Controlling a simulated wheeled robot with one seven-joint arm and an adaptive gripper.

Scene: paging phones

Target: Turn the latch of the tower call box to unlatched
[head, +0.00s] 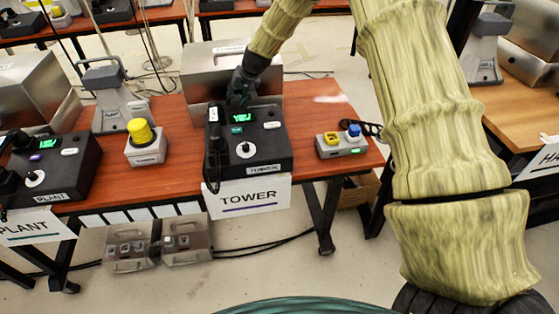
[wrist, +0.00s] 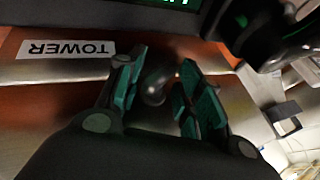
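The tower call box (head: 203,62) is a silver metal box at the back of the red-brown table, behind the black tower phone (head: 268,150). Its white TOWER label appears upside down in the wrist view (wrist: 66,49). A rounded grey metal piece, seemingly the latch (wrist: 156,88), shows between my fingers in the wrist view. My gripper (head: 240,97) is in front of the box, above the back of the phone; it also shows in the wrist view (wrist: 160,90). Its teal-padded fingers are apart, on either side of that piece. Contact cannot be told. The latch is hidden in the head view.
A yellow-topped device (head: 145,143) stands left of the phone. A small grey box with yellow and blue tops (head: 342,146) stands right. The plant phone (head: 45,170) and another silver box (head: 35,88) are farther left. My arm reaches in from the right.

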